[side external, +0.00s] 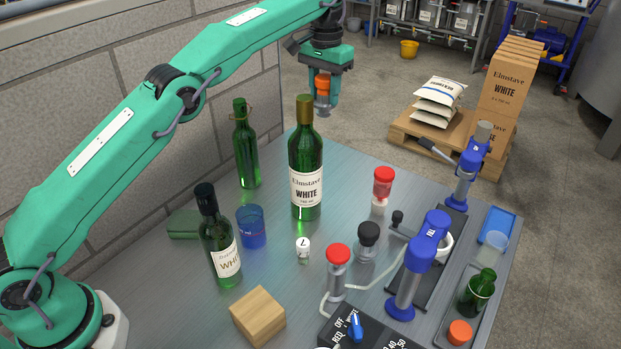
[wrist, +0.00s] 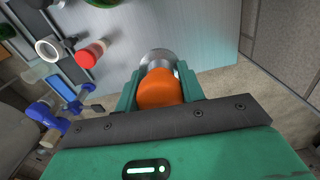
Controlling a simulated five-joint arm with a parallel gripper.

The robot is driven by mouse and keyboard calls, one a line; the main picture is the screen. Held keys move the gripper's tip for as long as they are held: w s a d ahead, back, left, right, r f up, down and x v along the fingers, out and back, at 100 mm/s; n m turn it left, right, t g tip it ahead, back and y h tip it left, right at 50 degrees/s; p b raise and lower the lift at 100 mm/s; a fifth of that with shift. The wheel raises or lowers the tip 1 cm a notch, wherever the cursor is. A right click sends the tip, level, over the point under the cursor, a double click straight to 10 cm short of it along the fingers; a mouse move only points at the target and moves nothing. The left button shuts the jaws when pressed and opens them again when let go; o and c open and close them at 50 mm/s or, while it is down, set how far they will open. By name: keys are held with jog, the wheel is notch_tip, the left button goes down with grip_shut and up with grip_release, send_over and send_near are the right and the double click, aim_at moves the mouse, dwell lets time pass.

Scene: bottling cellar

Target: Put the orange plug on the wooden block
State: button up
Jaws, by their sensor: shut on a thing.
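An orange plug (side external: 322,82) with a paler metallic lower part is held high beyond the far end of the table in the side view. My gripper (side external: 322,104) is shut on it, with a finger on each side. In the wrist view the plug (wrist: 160,90) sits between the fingers, its grey metal part showing beyond the orange. The wooden block (side external: 258,314) rests on the table near the front edge, far from my gripper, with its top bare. The block does not show in the wrist view.
Green bottles (side external: 306,165), a blue cup (side external: 251,228) and a dark-capped bottle (side external: 219,240) stand between gripper and block. Red-topped (side external: 338,256) and black-topped (side external: 368,236) pieces, blue-handled devices (side external: 419,262) and a control box (side external: 365,332) crowd the right. Another orange piece (side external: 460,332) lies front right.

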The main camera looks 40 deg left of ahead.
jog(key=shift+s+d+r+m, duration=0.2)
jog(key=shift+s+d, duration=0.05)
jog(key=shift+d, duration=0.2)
jog(key=shift+s+d+r+m, duration=0.15)
jog(key=shift+s+d+m, duration=0.05)
jog(key=shift+d, duration=0.25)
jog(key=s+d+r+m, duration=0.3)
jog(key=s+d+m, duration=0.1)
jog(key=s+d, duration=0.35)
jog(key=m, duration=1.1)
send_over(256, 309)
notch_tip(256, 309, down, 8)
jog(key=f, duration=0.1)
jog(key=shift+f, duration=0.15)
jog(key=shift+f, duration=3.9)
